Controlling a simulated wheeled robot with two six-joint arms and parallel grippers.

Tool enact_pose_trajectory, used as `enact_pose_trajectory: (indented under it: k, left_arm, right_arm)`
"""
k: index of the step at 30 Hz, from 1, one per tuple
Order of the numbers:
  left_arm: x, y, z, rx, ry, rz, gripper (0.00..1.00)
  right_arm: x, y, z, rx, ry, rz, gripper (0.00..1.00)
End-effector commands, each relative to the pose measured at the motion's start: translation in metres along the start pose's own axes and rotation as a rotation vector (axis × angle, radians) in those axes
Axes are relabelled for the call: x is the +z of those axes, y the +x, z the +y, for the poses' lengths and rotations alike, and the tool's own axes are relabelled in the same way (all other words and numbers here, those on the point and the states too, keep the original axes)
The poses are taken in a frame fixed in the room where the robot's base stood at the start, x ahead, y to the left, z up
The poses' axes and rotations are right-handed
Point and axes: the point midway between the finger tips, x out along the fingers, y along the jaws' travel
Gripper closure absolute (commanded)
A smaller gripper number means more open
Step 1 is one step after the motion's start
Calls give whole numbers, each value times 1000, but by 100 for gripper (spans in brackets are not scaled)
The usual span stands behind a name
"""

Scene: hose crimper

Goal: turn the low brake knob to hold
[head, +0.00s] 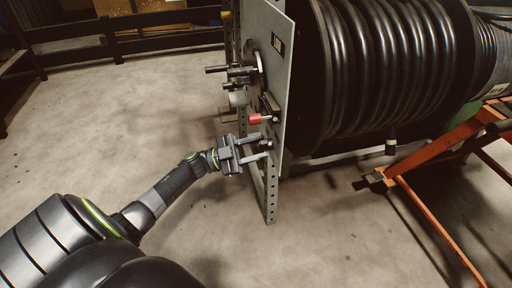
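The grey side plate (272,25) of the hose reel carries several controls on its left face. My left gripper (262,147) is in front of the lower part of this plate. Its two fingers are spread apart, one above the other, and point right toward the plate. A small dark knob (265,146) shows between the fingertips, low on the plate. I cannot tell whether the fingers touch it, and its marking is too small to read. My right gripper is not in view.
A red-handled lever (256,118) sits just above the gripper. Dark handles (238,71) stick out to the left higher up. A perforated steel upright (271,195) stands below. The reel of black hose (385,60) and an orange stand (430,160) are right. The floor at left is clear.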

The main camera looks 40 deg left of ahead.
Motion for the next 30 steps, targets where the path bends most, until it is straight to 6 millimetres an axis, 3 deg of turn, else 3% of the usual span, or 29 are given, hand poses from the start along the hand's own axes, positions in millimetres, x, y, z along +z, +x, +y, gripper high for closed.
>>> enact_pose_trajectory:
  k: [5,10,24,30]
  left_arm:
    - [0,-1,0,0,0,1,65]
    - [0,-19,-1,-1,-2,-3,65]
    - [1,-132,0,-2,-1,-5,65]
    - [1,-163,0,-1,0,-2,65]
  right_arm:
    - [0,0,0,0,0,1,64]
    - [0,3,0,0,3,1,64]
    - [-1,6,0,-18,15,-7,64]
    - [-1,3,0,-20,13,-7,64]
